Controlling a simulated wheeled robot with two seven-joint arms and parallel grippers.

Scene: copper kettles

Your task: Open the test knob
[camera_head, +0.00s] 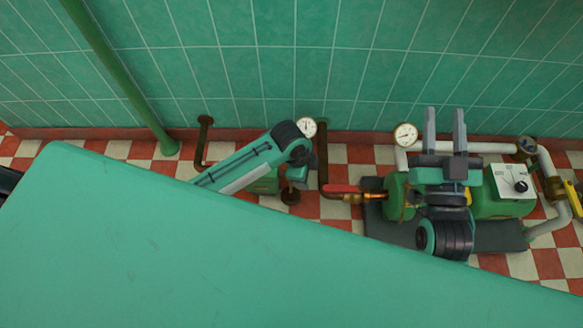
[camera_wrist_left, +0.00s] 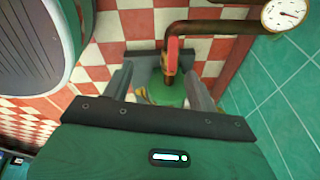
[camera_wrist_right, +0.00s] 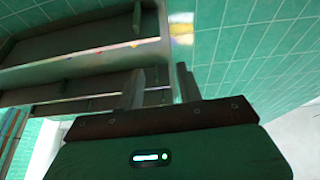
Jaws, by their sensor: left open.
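In the head view, a white box with a black knob (camera_head: 520,185) sits on the right-hand green machine; I cannot tell whether this is the test knob. A red lever (camera_head: 340,188) on a brass fitting stands at that machine's left end. My left gripper (camera_head: 298,174) is mostly hidden by its own arm. In the left wrist view its fingers (camera_wrist_left: 162,82) are apart, and a red lever (camera_wrist_left: 172,55) shows in the gap, beyond the fingertips. My right gripper (camera_head: 445,130) is over the right-hand machine, fingers apart and empty, toward the wall.
Two dial gauges (camera_head: 405,135) (camera_head: 306,127) stand near the tiled wall. A rusty pipe (camera_head: 322,160) and a white pipe (camera_head: 480,147) run by the machines. A green post (camera_head: 125,80) stands left. A large teal surface (camera_head: 200,260) covers the foreground. A yellow handle (camera_head: 572,198) is far right.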

